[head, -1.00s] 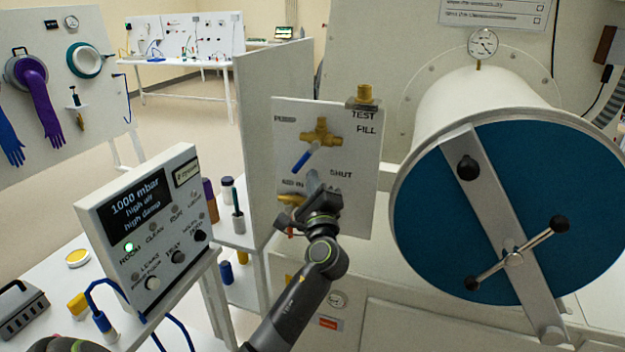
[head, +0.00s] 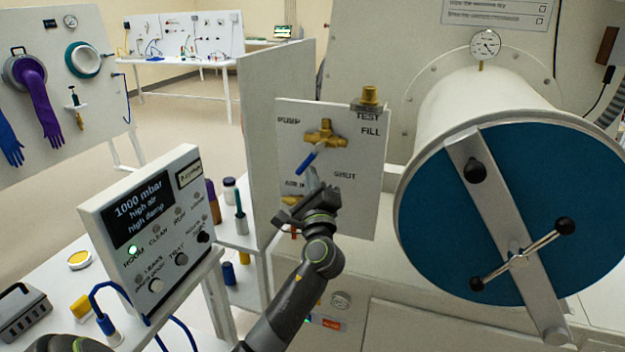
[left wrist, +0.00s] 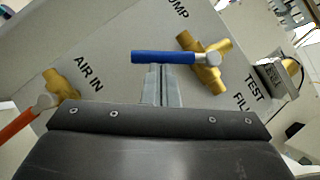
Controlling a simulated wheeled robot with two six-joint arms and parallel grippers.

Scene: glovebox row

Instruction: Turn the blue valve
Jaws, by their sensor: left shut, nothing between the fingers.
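The blue valve is a brass body (head: 325,137) with a blue lever handle (head: 309,158) on a white panel (head: 362,205). In the head view the handle slants down and to the left from the brass body. My left gripper (head: 314,183) is shut and empty, with its fingertips just below the handle. In the left wrist view the shut fingers (left wrist: 159,85) end at the blue handle (left wrist: 165,57), near its middle; I cannot tell whether they touch it. The brass body (left wrist: 204,57) is right of the fingers there. My right gripper is not in view.
A second brass valve (left wrist: 62,85) with an orange-red handle (left wrist: 17,127) sits by the AIR IN label. The blue round chamber door (head: 435,215) with its bar stands at the right. A control box (head: 150,220) stands at the left.

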